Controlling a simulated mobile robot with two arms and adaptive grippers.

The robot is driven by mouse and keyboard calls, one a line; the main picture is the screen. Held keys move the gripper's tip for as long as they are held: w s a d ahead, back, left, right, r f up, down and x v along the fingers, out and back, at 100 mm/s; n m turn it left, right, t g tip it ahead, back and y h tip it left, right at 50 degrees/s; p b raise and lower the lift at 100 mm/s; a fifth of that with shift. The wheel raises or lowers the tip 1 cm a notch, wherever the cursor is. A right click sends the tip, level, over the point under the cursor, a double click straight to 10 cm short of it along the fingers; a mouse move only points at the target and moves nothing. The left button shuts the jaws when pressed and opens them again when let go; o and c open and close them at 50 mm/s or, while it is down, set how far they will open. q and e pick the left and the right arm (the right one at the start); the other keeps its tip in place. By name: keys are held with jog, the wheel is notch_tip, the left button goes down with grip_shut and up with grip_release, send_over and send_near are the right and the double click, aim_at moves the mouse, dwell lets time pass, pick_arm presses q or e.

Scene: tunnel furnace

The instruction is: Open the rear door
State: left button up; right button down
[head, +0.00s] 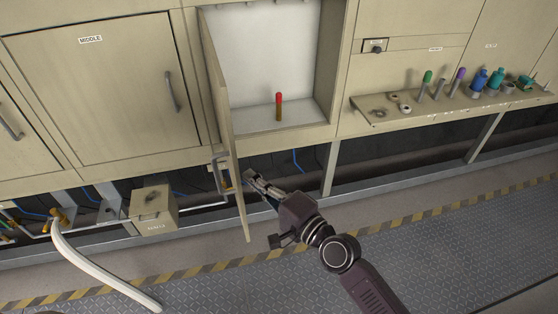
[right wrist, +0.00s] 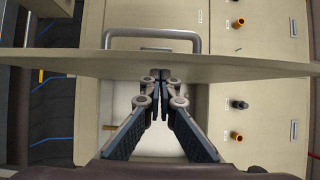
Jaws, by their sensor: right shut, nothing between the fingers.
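A beige cabinet door (head: 228,130) stands swung out, far open, hinged at the left of its compartment (head: 270,50). No label shows on it. Its bar handle (head: 218,172) is on the outer, left side. My right gripper (head: 250,178) is shut and empty, on the door's inner side near its lower part. In the right wrist view the shut fingertips (right wrist: 162,78) are at the door panel (right wrist: 240,68), with the handle (right wrist: 150,34) beyond it. I cannot tell whether they touch. My left gripper is not in view.
A red-topped stick (head: 279,106) stands inside the compartment. The door marked MIDDLE (head: 95,95) is closed at left. A shelf (head: 440,122) with several bottles and tools is at right. A white hose (head: 90,262) lies at lower left.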

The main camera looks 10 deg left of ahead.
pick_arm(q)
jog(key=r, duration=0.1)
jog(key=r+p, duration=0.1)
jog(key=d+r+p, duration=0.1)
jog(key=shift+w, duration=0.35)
pick_arm(e)
jog(key=s+a, duration=0.4)
jog(key=a, duration=0.4)
jog(key=shift+s+a, duration=0.15)
jog(key=shift+s, duration=0.05)
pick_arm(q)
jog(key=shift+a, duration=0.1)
